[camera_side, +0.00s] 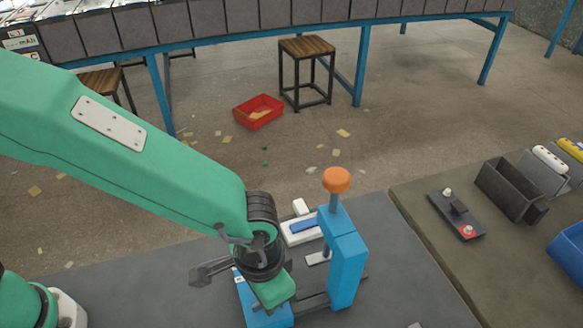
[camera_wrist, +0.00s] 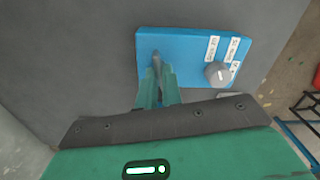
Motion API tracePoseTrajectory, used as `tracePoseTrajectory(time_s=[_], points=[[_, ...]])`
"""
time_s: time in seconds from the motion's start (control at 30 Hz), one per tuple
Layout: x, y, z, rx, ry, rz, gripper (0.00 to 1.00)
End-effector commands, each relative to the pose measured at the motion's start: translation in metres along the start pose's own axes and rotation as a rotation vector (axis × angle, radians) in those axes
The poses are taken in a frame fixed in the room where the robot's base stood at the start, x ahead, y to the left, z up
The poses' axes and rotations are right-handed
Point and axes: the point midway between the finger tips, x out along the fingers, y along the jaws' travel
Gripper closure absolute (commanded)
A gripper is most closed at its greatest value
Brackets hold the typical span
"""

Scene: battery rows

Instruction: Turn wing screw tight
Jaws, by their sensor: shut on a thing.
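The wing screw (camera_wrist: 156,57) is a small grey piece at the left side of a blue plate (camera_wrist: 185,40) in the wrist view. My gripper (camera_wrist: 157,74) has its green fingers closed around it, and they hide its lower part. A round grey knob (camera_wrist: 218,74) with a white line sits on the same plate to the right, beside small white labels. In the side view my gripper (camera_side: 272,290) points down over the blue plate (camera_side: 260,312); the wing screw is hidden there behind my wrist.
A blue upright clamp (camera_side: 346,262) with an orange knob (camera_side: 337,180) stands close right of my gripper. A white and blue piece (camera_side: 301,229) lies behind it. Dark bins (camera_side: 512,189) and a black holder (camera_side: 456,215) sit on the bench at right.

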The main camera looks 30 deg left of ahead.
Motion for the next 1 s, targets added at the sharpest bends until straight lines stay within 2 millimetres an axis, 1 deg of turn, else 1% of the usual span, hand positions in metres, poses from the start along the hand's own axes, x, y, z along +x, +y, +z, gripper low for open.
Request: tracePoseTrajectory(time_s=[0.2, 0.4, 0.6, 0.93, 1.0], points=[[-0.0011, 0.0001, 0.0002, 0.158, 0.0, 0.0, 1.0], [-0.0012, 0.0001, 0.0002, 0.244, 0.0, 0.0, 1.0], [-0.0012, 0.0001, 0.0003, 0.276, 0.0, 0.0, 1.0], [-0.0013, 0.0001, 0.0003, 0.278, 0.0, 0.0, 1.0], [-0.0012, 0.0001, 0.0002, 0.278, 0.0, 0.0, 0.83]])
